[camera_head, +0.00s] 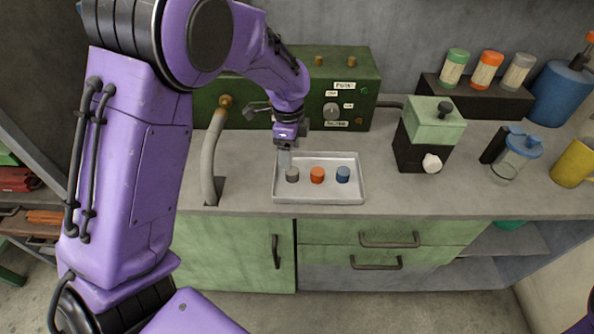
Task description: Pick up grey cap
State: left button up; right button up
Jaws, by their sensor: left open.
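The grey cap (292,175) sits at the left in a shallow metal tray (330,198) on the counter. An orange cap (317,175) and a blue cap (343,174) stand to its right in the same tray. My left gripper (285,158) points down just above and slightly left of the grey cap. It is open and holds nothing that I can see. Its fingers are small in this view, and I cannot tell whether they touch the cap. My right gripper is not in view.
A green machine (345,100) stands behind the tray, with a bent pipe (211,155) left of the tray. A green and black grinder-like box (430,135), a blue-lidded jar (512,155) and a yellow mug (573,165) stand to the right. The counter in front of the tray is clear.

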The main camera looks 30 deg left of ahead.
aim_at(293, 169)
pick_arm(q)
jog(key=shift+s+d+f, duration=0.15)
jog(key=shift+s+f, duration=0.45)
jog(key=shift+s, duration=0.2)
jog(key=f, duration=0.2)
jog(key=w+f, duration=0.1)
jog(key=w+f+p, duration=0.1)
jog(key=f, duration=0.1)
jog(key=shift+w+d+f, duration=0.1)
jog(key=shift+f, duration=0.2)
jog(key=shift+s+r, duration=0.25)
jog(key=shift+s, duration=0.2)
jog(key=shift+w, duration=0.1)
jog(key=c, duration=1.1)
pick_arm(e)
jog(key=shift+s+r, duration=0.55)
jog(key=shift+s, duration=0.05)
